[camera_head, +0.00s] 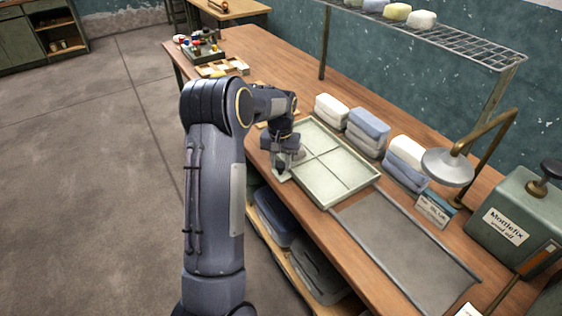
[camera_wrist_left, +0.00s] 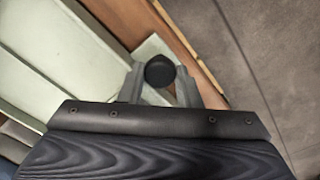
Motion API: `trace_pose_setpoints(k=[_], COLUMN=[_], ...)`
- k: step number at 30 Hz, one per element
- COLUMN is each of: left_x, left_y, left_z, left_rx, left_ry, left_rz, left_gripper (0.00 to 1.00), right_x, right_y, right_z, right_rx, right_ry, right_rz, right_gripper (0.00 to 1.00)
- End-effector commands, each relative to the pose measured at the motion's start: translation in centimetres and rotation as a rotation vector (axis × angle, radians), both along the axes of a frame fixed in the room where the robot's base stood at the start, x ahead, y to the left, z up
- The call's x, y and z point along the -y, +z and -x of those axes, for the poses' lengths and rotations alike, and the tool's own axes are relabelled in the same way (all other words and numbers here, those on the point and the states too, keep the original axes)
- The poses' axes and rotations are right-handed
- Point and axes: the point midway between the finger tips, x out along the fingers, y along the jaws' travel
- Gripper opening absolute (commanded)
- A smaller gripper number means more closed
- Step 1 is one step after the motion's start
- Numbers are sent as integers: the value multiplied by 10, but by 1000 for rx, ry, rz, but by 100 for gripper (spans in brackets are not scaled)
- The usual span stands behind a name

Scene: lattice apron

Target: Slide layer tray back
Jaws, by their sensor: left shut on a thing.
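The layer tray (camera_head: 335,172) is a pale green, shallow tray with a raised rim and crossing dividers. It lies on the wooden bench in the head view, and its pale wall also shows in the left wrist view (camera_wrist_left: 85,62). My left gripper (camera_head: 281,170) is at the tray's near left side, pointing down. In the left wrist view the fingers (camera_wrist_left: 160,85) are shut on a dark round knob (camera_wrist_left: 160,71) beside the tray's rim. The gripper hides part of that corner. My right gripper is in neither view.
A flat grey metal sheet (camera_head: 408,240) lies on the bench right of the tray. Folded cloth stacks (camera_head: 367,130) stand behind it. A lamp (camera_head: 449,166) and green box (camera_head: 515,222) are at the right. A parts organiser (camera_head: 222,66) is at the far left.

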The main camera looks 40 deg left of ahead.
Motion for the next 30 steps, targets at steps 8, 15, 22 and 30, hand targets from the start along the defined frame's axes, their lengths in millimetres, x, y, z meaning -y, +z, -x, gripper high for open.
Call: trace_pose_setpoints(k=[8, 15, 22, 30], left_x=[-4, -3, -3, -4], left_y=[2, 2, 30, 71], left_z=[-1, -1, -2, -1], left_rx=[7, 6, 11, 10], left_ry=[4, 2, 2, 3], left_rz=[-10, -7, -8, -10], left_gripper=[52, 52, 52, 52], right_x=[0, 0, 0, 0], right_y=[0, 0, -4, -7], right_z=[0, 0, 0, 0], right_rx=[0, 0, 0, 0], right_ry=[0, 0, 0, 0], right_rz=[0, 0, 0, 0], right_gripper=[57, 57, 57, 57])
